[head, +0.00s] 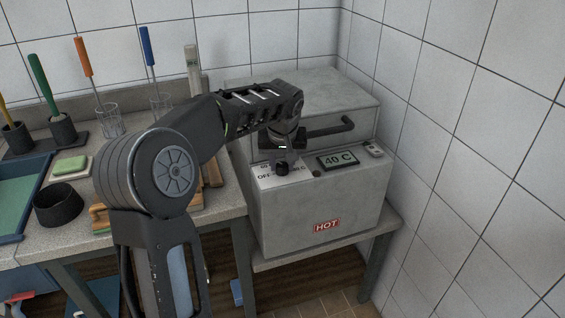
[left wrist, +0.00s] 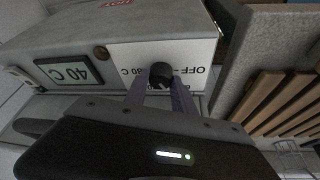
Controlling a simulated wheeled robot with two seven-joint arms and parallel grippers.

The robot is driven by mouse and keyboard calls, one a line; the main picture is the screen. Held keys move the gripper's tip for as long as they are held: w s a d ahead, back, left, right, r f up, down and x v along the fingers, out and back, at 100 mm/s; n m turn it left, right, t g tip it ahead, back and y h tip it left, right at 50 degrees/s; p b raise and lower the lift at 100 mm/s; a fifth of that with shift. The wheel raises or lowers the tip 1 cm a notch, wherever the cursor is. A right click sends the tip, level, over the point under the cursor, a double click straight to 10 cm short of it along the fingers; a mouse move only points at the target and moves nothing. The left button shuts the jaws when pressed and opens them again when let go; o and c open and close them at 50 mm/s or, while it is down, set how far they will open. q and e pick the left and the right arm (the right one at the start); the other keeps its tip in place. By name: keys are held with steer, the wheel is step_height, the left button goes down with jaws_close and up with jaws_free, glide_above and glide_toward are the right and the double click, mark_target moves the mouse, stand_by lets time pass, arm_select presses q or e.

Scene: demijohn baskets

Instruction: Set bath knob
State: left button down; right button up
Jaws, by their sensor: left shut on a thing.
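The bath (head: 322,205) is a grey metal box with a lid, standing on a low stand at the back right. Its black knob (head: 282,168) sits on a white label marked OFF and with temperatures. A display (head: 338,160) on the bath reads 40 C. My left gripper (head: 283,160) reaches down to the knob from above and is shut on it. In the left wrist view the knob (left wrist: 161,72) is between the two fingers (left wrist: 160,90), and the display (left wrist: 68,72) also reads 40 C. The knob's pointer cannot be made out. My right gripper is out of view.
A red HOT label (head: 327,224) is on the bath's front, and a dark handle (head: 332,128) on its lid. The bench at left holds a black ring (head: 58,204), a green sponge (head: 70,166), a wooden rack (head: 212,172) and brushes in holders. A tiled wall closes the right side.

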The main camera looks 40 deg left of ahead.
arm_select(q)
steer(key=m+h+p, duration=0.1)
steer(key=m, duration=0.2)
steer(key=m+t+h+p, duration=0.1)
steer(key=m, duration=0.2)
steer(key=shift+a+r, duration=0.1)
steer(key=shift+a, duration=0.1)
steer(key=m+h+p, duration=0.1)
steer(key=m+h, duration=0.1)
steer(key=m, duration=0.2)
steer(key=shift+a+m, duration=0.1)
steer(key=shift+m, duration=0.2)
steer(key=c, duration=1)
jaws_free()
steer(key=shift+c, duration=0.2)
steer(key=v, duration=0.7)
steer(key=shift+r, duration=0.35)
steer(key=shift+s+a, duration=0.1)
steer(key=shift+c, duration=0.3)
